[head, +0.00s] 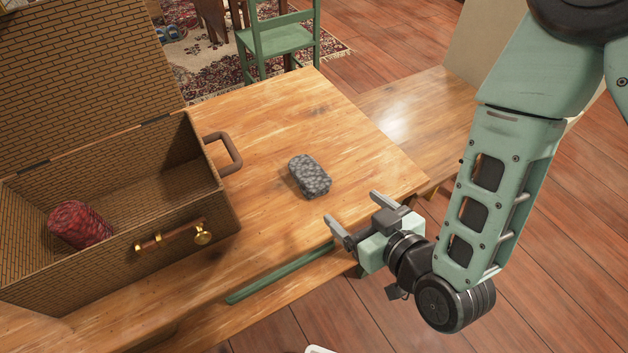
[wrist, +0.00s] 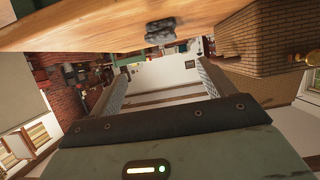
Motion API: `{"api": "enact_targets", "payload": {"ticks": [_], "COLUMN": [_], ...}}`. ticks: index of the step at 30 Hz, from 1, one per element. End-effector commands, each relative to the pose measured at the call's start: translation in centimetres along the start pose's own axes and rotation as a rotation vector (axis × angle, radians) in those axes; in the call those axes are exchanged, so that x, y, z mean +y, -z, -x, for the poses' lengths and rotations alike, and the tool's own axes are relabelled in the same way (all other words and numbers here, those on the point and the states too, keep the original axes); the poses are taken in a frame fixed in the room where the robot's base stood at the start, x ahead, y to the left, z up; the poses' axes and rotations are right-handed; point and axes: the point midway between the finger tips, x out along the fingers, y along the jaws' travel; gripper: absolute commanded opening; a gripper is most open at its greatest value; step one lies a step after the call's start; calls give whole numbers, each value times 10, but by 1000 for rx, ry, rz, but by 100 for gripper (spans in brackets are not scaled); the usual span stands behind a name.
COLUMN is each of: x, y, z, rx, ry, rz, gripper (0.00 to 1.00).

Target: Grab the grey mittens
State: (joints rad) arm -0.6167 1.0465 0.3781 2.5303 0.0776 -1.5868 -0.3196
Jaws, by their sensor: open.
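The grey mittens (head: 310,176) are a small, speckled, rounded grey bundle on the wooden table, right of the open basket. They also show in the wrist view (wrist: 160,31), at the table edge near the top of the upside-down picture. My gripper (head: 352,213) is just right of and nearer than the mittens, close to the table's front right edge. Its two fingers are apart with nothing between them, and it does not touch the mittens. In the wrist view the open fingers (wrist: 160,80) point into the room.
The woven basket (head: 215,200) stands open on the table (head: 270,130) at left, with brass latch and side handle. A red knitted roll (head: 80,224) lies inside. A green chair (head: 277,38) stands behind the table. The tabletop around the mittens is clear.

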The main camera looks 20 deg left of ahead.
Motion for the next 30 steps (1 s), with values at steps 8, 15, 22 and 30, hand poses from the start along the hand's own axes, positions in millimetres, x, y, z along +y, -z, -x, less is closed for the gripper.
{"api": "enact_targets", "payload": {"ticks": [8, 15, 22, 30], "x": [1, 0, 0, 0], "y": [-5, -5, -4, -1], "z": [-15, -23, -53, -91], "rx": [4, 3, 2, -2], "ry": [-2, 0, -1, 0], "rz": [-2, -1, -2, -1], "gripper": [82, 82, 82, 82]}}
